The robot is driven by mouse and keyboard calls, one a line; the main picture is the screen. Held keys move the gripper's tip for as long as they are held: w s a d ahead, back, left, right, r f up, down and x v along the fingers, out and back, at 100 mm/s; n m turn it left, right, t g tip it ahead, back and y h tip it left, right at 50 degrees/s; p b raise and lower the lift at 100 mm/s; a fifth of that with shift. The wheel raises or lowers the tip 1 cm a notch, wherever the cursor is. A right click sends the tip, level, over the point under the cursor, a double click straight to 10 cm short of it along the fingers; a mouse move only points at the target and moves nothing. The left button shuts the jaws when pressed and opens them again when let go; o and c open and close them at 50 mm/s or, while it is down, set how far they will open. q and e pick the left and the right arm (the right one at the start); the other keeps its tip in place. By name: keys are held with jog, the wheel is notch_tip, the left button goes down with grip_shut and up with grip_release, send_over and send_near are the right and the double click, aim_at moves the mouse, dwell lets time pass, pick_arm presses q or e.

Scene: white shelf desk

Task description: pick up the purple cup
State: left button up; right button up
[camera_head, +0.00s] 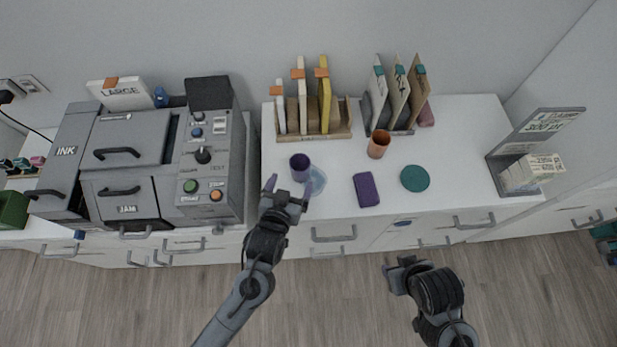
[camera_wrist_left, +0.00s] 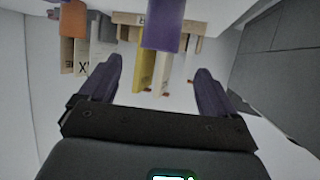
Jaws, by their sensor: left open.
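The purple cup (camera_head: 300,167) stands upright on the white desk, on the left part of its top, beside a pale blue round coaster (camera_head: 318,180). My left gripper (camera_head: 287,186) is open and empty at the desk's front edge, just in front of the cup. In the left wrist view the cup (camera_wrist_left: 163,24) shows at the top, beyond and between the spread fingers (camera_wrist_left: 158,72), apart from them. My right gripper (camera_head: 392,275) is over the floor in front of the desk, far from the cup; its jaw opening is not clear.
Book racks (camera_head: 342,134) stand behind. A grey printer machine (camera_head: 211,165) is close on the left. A sign stand (camera_head: 497,180) is at the right end.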

aim_at(302, 157)
pick_arm(q)
jog(key=b+x, duration=0.1)
jog(key=x, duration=0.2)
jog(key=b+x, duration=0.1)
jog(key=x, duration=0.2)
jog(key=shift+w+a, duration=0.2)
jog(key=shift+w, duration=0.05)
jog(key=shift+w+d+f, duration=0.1)
jog(key=shift+w+d, duration=0.1)
jog(key=shift+w, duration=0.05)
jog(key=shift+w+d+f+b, duration=0.15)
jog(key=shift+w+b, duration=0.2)
jog(key=shift+b+x, duration=0.65)
jog(key=shift+x, duration=1.3)
jog(key=shift+d, duration=0.15)
pick_arm(e)
notch_tip(302, 157, down, 5)
jog(key=shift+r, duration=0.1)
jog(key=shift+a, duration=0.1)
